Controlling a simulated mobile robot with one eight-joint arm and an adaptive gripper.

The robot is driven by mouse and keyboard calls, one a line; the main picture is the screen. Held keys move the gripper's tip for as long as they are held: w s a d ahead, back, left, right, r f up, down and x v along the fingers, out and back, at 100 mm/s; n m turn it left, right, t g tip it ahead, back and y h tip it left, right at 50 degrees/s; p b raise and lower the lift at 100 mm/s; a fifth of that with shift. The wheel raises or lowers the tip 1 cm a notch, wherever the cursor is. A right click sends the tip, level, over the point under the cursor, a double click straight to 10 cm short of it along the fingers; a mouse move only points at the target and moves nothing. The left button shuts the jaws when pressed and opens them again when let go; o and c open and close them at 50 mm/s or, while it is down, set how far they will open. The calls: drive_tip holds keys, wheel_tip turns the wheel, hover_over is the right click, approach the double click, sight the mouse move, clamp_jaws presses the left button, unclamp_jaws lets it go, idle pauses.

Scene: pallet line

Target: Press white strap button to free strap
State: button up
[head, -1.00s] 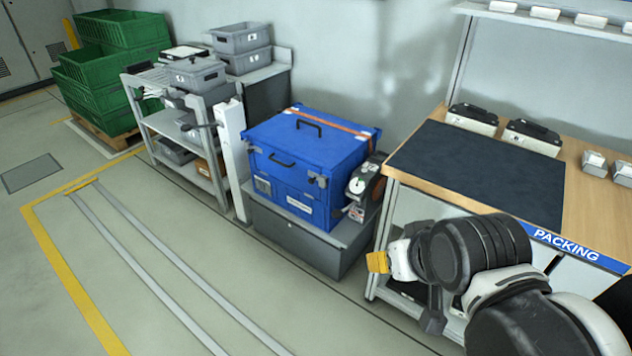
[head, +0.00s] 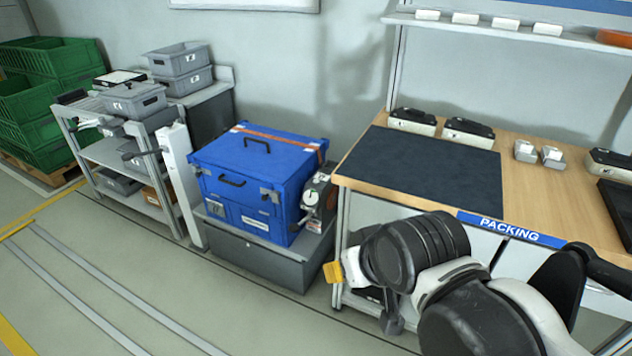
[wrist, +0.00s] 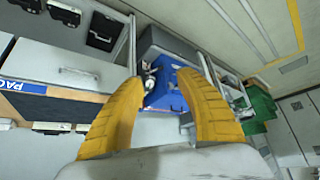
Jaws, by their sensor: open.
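A blue case (head: 232,165) sits on a low grey base (head: 262,262), with an orange-brown strap (head: 285,139) across its lid. A grey and black device with a round white part (head: 311,198) is at the case's right side; I cannot tell whether this white part is the strap button. My gripper (head: 331,273) is in front of the base's right end, near the packing bench, apart from the case. In the wrist view, its yellow fingers (wrist: 160,82) are spread and empty. Part of the blue case (wrist: 170,95) shows beyond them.
The packing bench (head: 520,185) stands right of the case, its front leg near my gripper. A white post (head: 181,185) and a shelf cart (head: 110,153) with grey bins are left of the case. Green crates (head: 45,105) stand far left. The floor (head: 150,270) in front is clear.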

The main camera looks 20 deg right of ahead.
clamp_jaws()
idle(1.2)
